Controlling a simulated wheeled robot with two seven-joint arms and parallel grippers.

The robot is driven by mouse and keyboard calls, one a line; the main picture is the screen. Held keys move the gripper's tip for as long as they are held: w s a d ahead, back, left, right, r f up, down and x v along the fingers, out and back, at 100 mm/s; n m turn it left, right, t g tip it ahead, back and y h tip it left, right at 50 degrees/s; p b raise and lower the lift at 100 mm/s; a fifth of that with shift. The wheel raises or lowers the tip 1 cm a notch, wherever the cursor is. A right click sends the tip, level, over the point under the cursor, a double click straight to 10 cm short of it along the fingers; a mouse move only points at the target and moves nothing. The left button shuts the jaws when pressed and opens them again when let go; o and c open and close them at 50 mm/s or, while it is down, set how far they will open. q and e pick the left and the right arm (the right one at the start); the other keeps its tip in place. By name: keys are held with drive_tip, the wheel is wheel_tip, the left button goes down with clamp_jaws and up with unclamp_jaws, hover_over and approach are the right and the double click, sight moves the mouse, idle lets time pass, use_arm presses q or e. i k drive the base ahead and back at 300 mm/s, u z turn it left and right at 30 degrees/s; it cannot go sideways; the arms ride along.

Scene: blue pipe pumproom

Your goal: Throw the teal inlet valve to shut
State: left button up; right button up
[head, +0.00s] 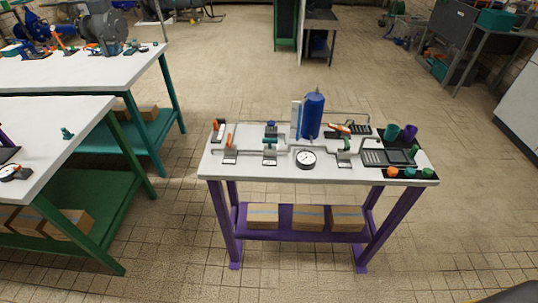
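A white bench with purple legs (222,170) stands ahead of me and carries a grey pipe rig. A teal-handled valve (270,141) sits on the rig left of the blue tank (312,115). A green-handled valve (346,146) sits to the right of the tank. The teal-handled one looks like the inlet valve, but I cannot read its label. The handles are too small to tell whether either valve is open or shut. Neither of my grippers shows in the head view.
Orange-handled valves (230,142) stand at the rig's left end, and a round gauge (306,159) at the front. Teal (391,132) and purple cups (410,132) stand at the right. A green-legged bench (85,118) is at left. Open tiled floor surrounds the purple-legged bench.

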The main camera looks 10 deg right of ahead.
sight(270, 141)
drive_tip(key=u, duration=0.35)
drive_tip(key=k, duration=0.95)
drive_tip(key=u, duration=0.4)
drive_tip(key=i, duration=0.35)
